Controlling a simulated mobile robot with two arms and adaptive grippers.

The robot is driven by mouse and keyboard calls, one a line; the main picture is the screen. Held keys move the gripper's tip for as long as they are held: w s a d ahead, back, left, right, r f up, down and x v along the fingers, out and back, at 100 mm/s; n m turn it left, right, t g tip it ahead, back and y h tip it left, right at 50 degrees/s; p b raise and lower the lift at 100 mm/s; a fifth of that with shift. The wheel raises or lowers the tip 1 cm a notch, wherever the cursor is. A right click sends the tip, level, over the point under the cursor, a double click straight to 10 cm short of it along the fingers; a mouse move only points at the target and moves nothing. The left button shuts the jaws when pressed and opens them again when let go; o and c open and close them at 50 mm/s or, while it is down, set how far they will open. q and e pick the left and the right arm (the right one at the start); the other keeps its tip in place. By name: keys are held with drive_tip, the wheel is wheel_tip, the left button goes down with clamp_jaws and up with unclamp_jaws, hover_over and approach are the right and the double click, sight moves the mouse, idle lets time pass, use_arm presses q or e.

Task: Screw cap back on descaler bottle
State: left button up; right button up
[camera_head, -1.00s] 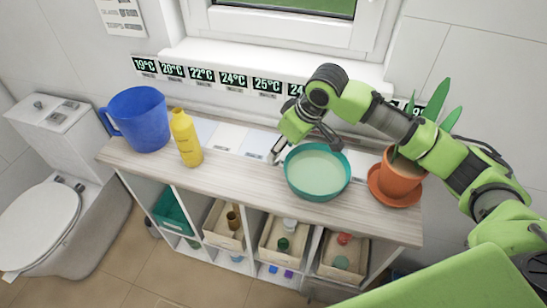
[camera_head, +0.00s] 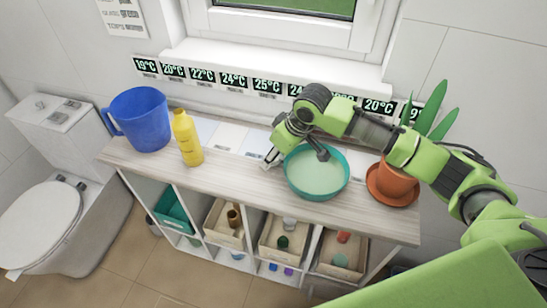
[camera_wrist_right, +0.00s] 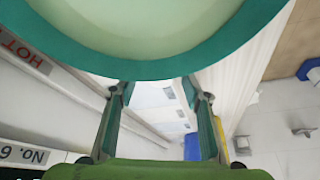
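The yellow descaler bottle (camera_head: 187,140) stands upright on the wooden cart top, right of the blue pitcher. I cannot tell whether its narrow top carries a cap, and I cannot make out a loose cap. My right gripper (camera_head: 296,156) is open over the left side of the teal bowl (camera_head: 316,190), one finger beyond its rim, to the right of the bottle. In the right wrist view the open fingers (camera_wrist_right: 161,93) have nothing between them, and the bowl (camera_wrist_right: 160,62) fills the top. My left gripper is out of view.
The blue pitcher (camera_head: 141,120) stands at the left end. A potted plant (camera_head: 395,182) stands at the right end, under my right arm. Bins with small items (camera_head: 283,240) sit on the shelf below. The cart top between bottle and bowl is mostly free.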

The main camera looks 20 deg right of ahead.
drive_tip(key=c, duration=0.8)
drive_tip(key=shift+o, duration=0.2)
drive_tip(key=shift+r, duration=0.1)
drive_tip(key=shift+r, duration=0.4)
wheel_tip(320, 180, up, 2)
drive_tip(key=shift+w+r+b, duration=0.1)
drive_tip(key=shift+r+b, duration=0.05)
drive_tip(key=shift+b, duration=0.55)
use_arm(q)
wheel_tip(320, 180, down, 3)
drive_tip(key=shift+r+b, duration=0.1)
drive_tip(key=shift+b, duration=0.7)
use_arm(e)
drive_tip(key=s+a+r, duration=0.2)
drive_tip(key=s+r, duration=0.7)
drive_tip(key=s, duration=0.5)
drive_tip(key=shift+r, duration=0.4)
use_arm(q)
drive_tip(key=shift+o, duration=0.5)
use_arm(e)
drive_tip(key=shift+a, duration=0.1)
